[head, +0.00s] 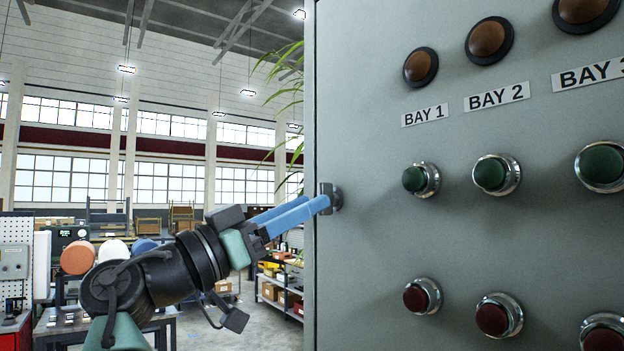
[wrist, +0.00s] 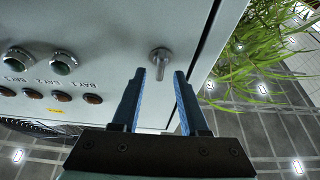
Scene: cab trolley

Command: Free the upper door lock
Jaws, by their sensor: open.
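A small metal door lock (head: 336,197) sits near the left edge of the grey cabinet door (head: 385,270) in the head view, level with the green buttons. In the wrist view the lock (wrist: 160,57) is a round boss with a narrow handle pointing down the picture, toward my gripper. My gripper (wrist: 160,74) is open, with one blue finger on each side of the handle; I cannot tell whether either touches it. In the head view the gripper (head: 328,203) reaches the lock from the left, and its fingertips partly cover it. Only one lock shows.
The door carries green buttons (head: 421,179), red buttons (head: 422,296) and amber lamps (head: 421,67) right of the lock. A leafy plant (wrist: 255,50) stands beyond the cabinet edge. Shelves with boxes (head: 283,290) stand farther back. The space left of the cabinet is open.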

